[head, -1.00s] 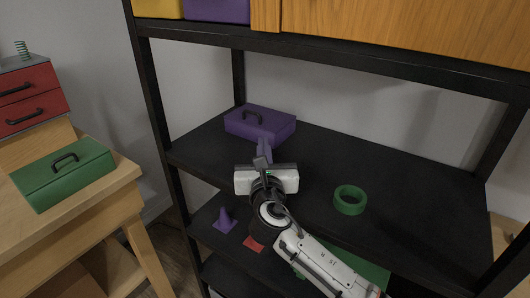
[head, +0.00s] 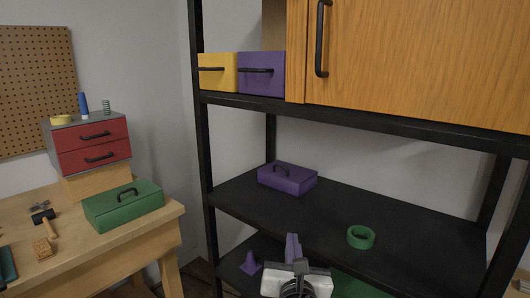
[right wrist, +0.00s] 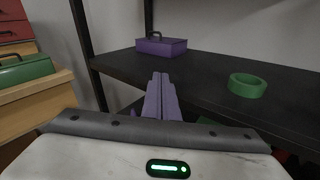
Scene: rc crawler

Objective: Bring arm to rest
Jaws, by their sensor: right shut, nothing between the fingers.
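My right gripper (head: 292,246) is low in the head view, in front of the middle shelf's front edge. Its purple fingers are together with nothing between them. It also shows in the right wrist view (right wrist: 162,88), pointing toward the shelf. On the middle shelf (head: 345,212) a purple toolbox (head: 287,180) stands at the back left, and a green tape ring (head: 361,237) lies further right. The gripper is apart from both. Most of my right arm is below the head view's edge. My left gripper is in neither view.
A purple cone (head: 250,263) stands on the lower shelf. The workbench (head: 150,232) at left holds a green toolbox (head: 123,204), a red drawer unit (head: 92,146) and small tools. Yellow (head: 217,72) and purple (head: 262,73) bins and a wooden cabinet (head: 420,60) are above.

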